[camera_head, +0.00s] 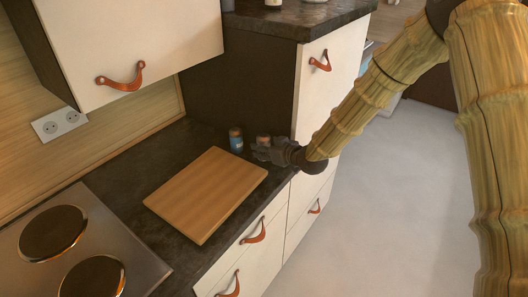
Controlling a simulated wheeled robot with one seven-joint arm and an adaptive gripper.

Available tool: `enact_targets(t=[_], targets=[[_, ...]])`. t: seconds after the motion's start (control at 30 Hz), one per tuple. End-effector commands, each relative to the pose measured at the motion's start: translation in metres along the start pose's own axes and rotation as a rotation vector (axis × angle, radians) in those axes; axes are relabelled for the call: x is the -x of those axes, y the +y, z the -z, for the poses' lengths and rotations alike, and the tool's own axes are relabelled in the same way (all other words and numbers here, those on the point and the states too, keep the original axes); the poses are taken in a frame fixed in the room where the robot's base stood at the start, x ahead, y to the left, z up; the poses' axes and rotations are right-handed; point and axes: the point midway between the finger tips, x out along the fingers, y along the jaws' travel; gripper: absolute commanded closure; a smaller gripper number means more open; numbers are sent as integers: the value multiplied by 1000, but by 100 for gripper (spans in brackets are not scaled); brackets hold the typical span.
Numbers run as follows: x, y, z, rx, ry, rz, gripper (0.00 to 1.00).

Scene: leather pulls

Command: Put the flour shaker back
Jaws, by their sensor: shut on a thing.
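My gripper (260,151) is at the far end of the dark counter, just past the far right corner of the cutting board. It is shut on a small item with a brownish top (263,140), which I take to be the flour shaker. The dark fingers hide most of its body. I cannot tell whether its base touches the counter. A small blue can with a brownish top (236,140) stands upright on the counter just left of the gripper, with a narrow gap between.
A wooden cutting board (206,194) lies on the counter (150,150). A hob (75,250) is at the lower left. A wall cabinet (130,45) hangs above. A taller cabinet (325,90) stands behind the gripper. Drawers with leather pulls (255,232) are below. Bare counter lies left of the board.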

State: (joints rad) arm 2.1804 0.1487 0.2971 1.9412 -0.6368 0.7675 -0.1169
Motion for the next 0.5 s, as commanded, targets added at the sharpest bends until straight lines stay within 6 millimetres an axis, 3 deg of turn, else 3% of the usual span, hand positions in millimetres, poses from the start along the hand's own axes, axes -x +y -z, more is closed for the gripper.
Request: enact_targets(t=[0.23,0.5], targets=[[-8,0,-20,1,-1,0,86],[-9,0,-23,1,0,0,86]])
